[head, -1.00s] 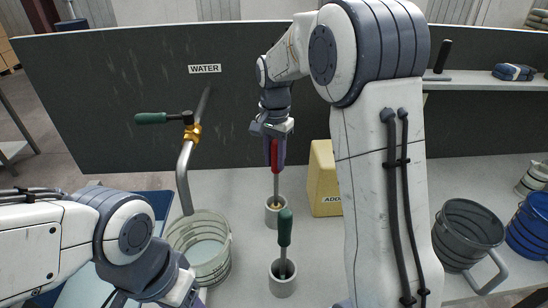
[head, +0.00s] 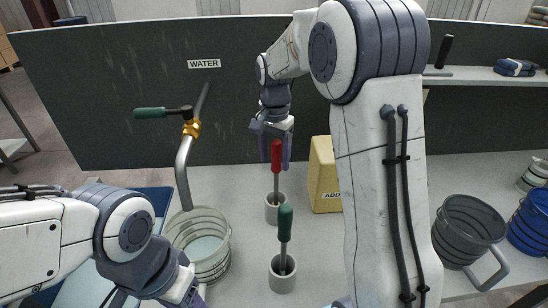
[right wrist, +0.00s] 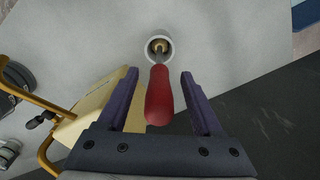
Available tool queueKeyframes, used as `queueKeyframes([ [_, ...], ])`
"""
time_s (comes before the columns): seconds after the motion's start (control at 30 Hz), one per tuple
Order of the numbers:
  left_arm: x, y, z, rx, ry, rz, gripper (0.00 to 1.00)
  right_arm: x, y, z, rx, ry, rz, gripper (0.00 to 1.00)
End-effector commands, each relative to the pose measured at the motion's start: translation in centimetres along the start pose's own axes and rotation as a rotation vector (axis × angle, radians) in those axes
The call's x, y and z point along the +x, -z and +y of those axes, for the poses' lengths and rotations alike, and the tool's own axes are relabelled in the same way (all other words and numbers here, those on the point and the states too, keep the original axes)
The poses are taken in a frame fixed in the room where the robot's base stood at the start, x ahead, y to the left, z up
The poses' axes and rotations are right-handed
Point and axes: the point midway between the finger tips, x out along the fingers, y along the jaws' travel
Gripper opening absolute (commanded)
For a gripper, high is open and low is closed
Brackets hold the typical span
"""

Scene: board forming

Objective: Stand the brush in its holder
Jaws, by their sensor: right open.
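The brush with a red handle (head: 276,160) stands in the rear grey cup-shaped holder (head: 272,216). Its handle points up, and its lower end is inside the cup. In the right wrist view the red handle (right wrist: 159,98) lies between the fingers, with the holder's round mouth (right wrist: 150,41) beyond. My right gripper (head: 274,158) is open, its fingers on either side of the handle with a gap on each side. A green-handled tool (head: 285,222) leans slightly in the front grey holder (head: 282,282). My left gripper (head: 192,296) is low at left, its fingers mostly out of frame.
A clear ribbed pail (head: 222,262) stands under the water tap's pipe (head: 183,175). A yellow container (head: 322,178) is right of the rear holder. A dark mug (head: 460,240) and a blue pail (head: 530,225) are at right. A dark panel (head: 110,110) closes off the back.

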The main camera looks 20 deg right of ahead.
Motion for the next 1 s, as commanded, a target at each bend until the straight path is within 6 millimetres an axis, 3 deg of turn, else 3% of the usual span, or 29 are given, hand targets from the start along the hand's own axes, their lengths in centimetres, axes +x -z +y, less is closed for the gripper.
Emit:
queueKeyframes([
  [0.5, 0.5, 0.0, 0.0, 0.0, 0.0, 0.0, 0.61, -8.9, 0.1, -0.1, 0.0, 0.003, 0.003, 0.68],
  [0.7, 0.5, 0.0, 0.0, 0.0, 0.0, 0.0, 0.61, -10.1, 0.0, 0.0, 0.0, 0.001, 0.001, 0.68],
  [1.0, 0.5, 0.0, 0.0, 0.0, 0.0, 0.0, 0.61, -10.1, 0.0, 0.0, 0.0, 0.001, 0.001, 0.68],
])
